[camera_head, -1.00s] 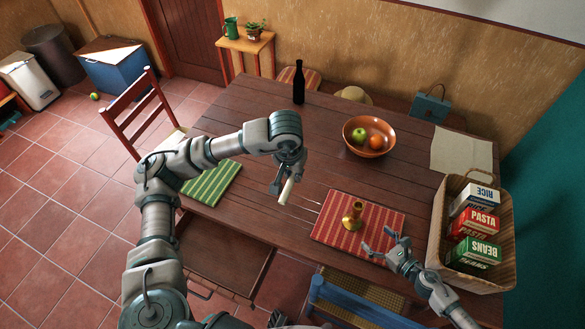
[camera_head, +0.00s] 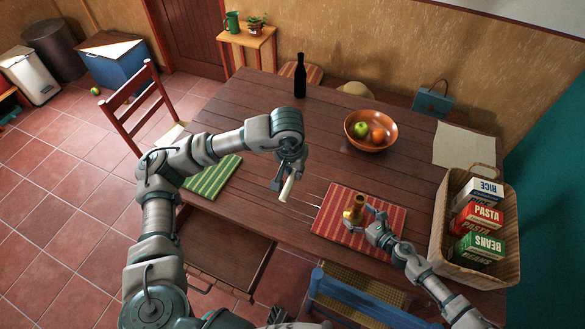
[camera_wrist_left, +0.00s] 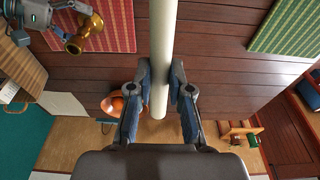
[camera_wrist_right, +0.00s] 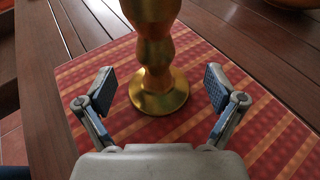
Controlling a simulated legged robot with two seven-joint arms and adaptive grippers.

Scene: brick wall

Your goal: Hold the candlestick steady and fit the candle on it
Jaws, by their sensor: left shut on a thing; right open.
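The brass candlestick (camera_head: 354,208) stands upright on the red striped placemat (camera_head: 330,222). My right gripper (camera_head: 372,219) is open close beside it; in the right wrist view the candlestick (camera_wrist_right: 157,75) rises just beyond and between the spread fingers (camera_wrist_right: 158,92). My left gripper (camera_head: 284,182) is shut on the white candle (camera_head: 287,190), which hangs tilted above the table, left of the placemat. In the left wrist view the candle (camera_wrist_left: 162,50) is pinched between both fingers (camera_wrist_left: 160,88). The candlestick (camera_wrist_left: 83,35) also shows there, at the upper left.
A wicker basket (camera_head: 440,235) with boxes stands at the right of the table. A fruit bowl (camera_head: 358,143) and dark bottle (camera_head: 300,78) are farther back. A green striped mat (camera_head: 212,178) lies at left. A blue chair (camera_head: 365,300) is at the front edge.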

